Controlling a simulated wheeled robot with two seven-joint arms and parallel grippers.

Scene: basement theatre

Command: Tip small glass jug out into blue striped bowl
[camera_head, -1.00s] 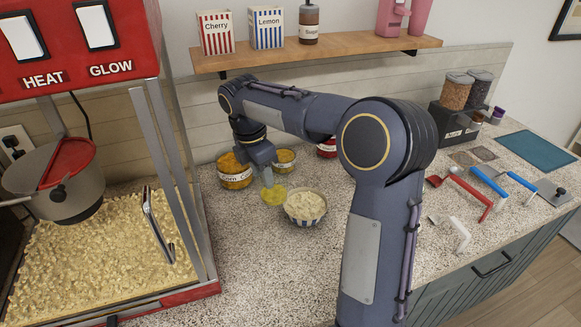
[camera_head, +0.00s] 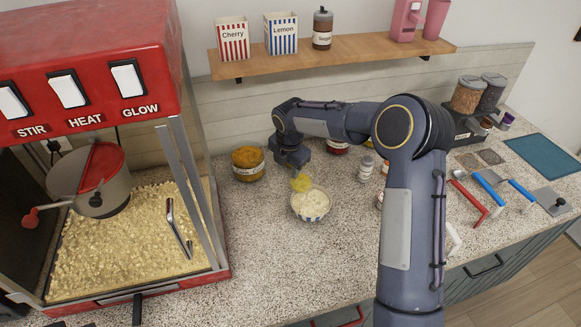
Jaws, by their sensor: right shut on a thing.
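The blue striped bowl (camera_head: 312,217) stands on the speckled counter with pale, whitish contents in it. My right gripper (camera_head: 295,168) is shut on the small glass jug (camera_head: 301,183), which holds something yellow. The jug is at the bowl's back left rim and looks tilted toward the bowl. Whether it touches the rim, and whether anything is flowing out, I cannot tell. The gripper's fingers are small and partly hidden. My left gripper is not in view.
A jar of orange-yellow contents (camera_head: 248,168) stands left of the gripper. The popcorn machine (camera_head: 190,225) fills the left. Small jars (camera_head: 366,167) stand behind my right arm. Scoops and tools (camera_head: 490,188) lie at right. The counter in front of the bowl is clear.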

